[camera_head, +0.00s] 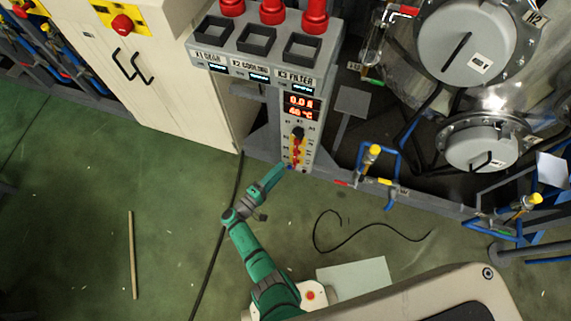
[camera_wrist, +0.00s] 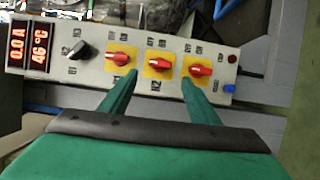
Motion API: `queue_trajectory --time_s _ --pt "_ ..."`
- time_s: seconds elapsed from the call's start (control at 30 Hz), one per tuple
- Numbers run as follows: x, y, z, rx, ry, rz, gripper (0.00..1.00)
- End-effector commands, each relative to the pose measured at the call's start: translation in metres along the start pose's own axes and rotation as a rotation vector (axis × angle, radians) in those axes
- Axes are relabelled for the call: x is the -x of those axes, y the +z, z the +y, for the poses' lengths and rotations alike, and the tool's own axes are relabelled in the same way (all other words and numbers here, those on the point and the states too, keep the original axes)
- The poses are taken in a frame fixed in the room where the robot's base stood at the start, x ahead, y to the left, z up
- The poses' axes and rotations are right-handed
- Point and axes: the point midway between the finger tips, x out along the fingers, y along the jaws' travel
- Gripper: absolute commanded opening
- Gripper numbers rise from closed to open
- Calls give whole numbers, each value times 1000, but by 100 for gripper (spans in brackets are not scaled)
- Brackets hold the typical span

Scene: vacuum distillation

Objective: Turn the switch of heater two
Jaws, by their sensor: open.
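The control panel (camera_head: 289,138) stands upright on a grey column. In the wrist view its face (camera_wrist: 90,68) carries three red rotary switches on yellow plates. The middle red switch (camera_wrist: 161,67) has a label below it that looks like H2. A red switch to its left (camera_wrist: 119,59) and one to its right (camera_wrist: 200,70) flank it. The handles of all three lie roughly along the panel's length. My gripper (camera_wrist: 158,79) is open and empty, with one fingertip on each side of the middle plate. I cannot tell whether the fingers touch the panel. In the head view my gripper (camera_head: 283,169) is at the panel's lower end.
A black knob (camera_wrist: 83,49) and a red display (camera_wrist: 39,52) reading 0.0 A and 46 °C share the panel. Blue pipes with yellow valves (camera_head: 374,151) stand right of the column.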

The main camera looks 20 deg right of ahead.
Motion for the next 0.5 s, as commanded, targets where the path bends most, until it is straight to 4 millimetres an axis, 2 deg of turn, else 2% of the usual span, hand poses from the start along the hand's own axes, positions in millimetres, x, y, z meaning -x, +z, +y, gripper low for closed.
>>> queue_trajectory --time_s 0.1,0.2,0.5 --pt "19 -1 0 -1 0 3 56" --pt "29 0 0 -1 0 1 56" --pt "37 0 0 0 0 -1 56"
